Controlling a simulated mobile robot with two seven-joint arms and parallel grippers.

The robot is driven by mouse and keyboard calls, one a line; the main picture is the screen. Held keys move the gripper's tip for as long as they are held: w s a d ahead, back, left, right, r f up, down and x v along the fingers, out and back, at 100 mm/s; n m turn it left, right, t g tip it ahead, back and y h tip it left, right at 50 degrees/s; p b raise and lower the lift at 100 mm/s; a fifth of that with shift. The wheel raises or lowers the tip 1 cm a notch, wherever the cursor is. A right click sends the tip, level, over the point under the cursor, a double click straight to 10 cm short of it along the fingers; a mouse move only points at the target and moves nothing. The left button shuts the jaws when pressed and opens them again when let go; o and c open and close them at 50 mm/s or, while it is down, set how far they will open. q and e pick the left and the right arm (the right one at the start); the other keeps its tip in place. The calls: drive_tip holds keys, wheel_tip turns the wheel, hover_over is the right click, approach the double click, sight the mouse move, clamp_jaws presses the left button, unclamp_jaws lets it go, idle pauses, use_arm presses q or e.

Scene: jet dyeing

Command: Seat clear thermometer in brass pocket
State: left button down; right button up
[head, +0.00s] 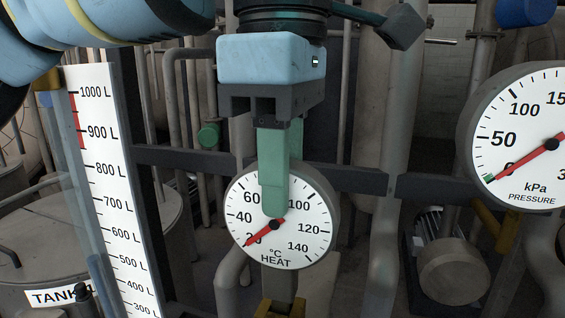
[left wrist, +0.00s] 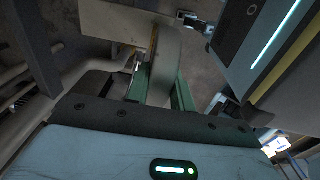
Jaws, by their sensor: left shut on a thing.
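My left gripper (head: 274,208) hangs straight down in the middle of the head view. Its green fingers are shut on the thermometer (head: 309,226), a round white dial marked °C HEAT with a red needle at the low end. One finger covers part of the face. In the left wrist view, the dial (left wrist: 166,62) shows edge-on between the fingers. A grey stem (head: 283,286) runs down from the dial. The brass pocket (head: 280,308) shows at the bottom edge, below and in line with the stem. I cannot tell how deep the stem sits in it. My right gripper is out of view.
A tall litre scale (head: 110,180) stands close on the left, beside a tank. A kPa pressure gauge (head: 522,135) is at the right. A dark horizontal rail (head: 360,180) passes behind the dial. Vertical pipes (head: 393,120) and a motor (head: 450,270) stand behind.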

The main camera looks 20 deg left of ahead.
use_arm(q)
drive_tip(key=shift+f, duration=0.75)
drive_tip(key=c, duration=1.1)
unclamp_jaws()
wheel_tip(320, 180, up, 8)
drive_tip(key=shift+f, duration=0.1)
